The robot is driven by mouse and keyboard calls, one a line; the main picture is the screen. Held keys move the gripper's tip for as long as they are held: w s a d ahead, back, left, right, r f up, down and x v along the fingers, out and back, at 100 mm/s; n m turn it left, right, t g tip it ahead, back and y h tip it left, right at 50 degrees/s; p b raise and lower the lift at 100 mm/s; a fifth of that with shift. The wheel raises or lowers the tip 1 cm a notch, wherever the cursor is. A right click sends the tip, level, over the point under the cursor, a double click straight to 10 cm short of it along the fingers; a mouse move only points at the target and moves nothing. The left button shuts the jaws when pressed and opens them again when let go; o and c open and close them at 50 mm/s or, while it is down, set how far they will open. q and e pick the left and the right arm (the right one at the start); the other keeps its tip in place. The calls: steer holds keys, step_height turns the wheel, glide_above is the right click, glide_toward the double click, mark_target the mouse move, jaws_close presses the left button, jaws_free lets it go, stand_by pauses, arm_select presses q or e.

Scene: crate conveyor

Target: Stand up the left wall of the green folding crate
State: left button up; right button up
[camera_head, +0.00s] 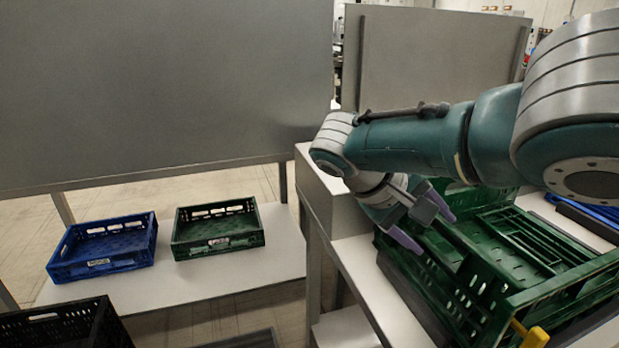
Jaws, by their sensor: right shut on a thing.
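The green folding crate (478,318) stands on the white table at the right. Its left wall (440,268) is raised and looks close to upright; its exact angle is hard to tell. My right gripper (426,226) comes in from the upper right. Its purple fingers are shut on the upper edge of the left wall near its far end. Other green lattice panels (530,240) show inside the crate, and my right arm hides part of its far side. My left gripper is out of view.
A blue crate (104,262) and a dark green crate (218,243) sit on a low white table (190,285) at the left. A black crate (65,325) is at lower left. A yellow piece (530,335) shows at the green crate's near corner. Large grey panels (160,90) stand behind.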

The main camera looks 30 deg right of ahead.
steer(key=w+a+r, duration=0.2)
steer(key=a+r, duration=0.1)
steer(key=a, duration=0.6)
steer(key=shift+w+a+r+b, duration=0.15)
steer(key=shift+r+b, duration=0.15)
steer(key=shift+b, duration=0.05)
steer(key=shift+r, duration=0.1)
stand_by(0.6)
steer(key=b+v, duration=0.1)
steer(key=v, duration=0.8)
steer(key=shift+a+r+b, duration=0.3)
steer(key=shift+b, duration=0.05)
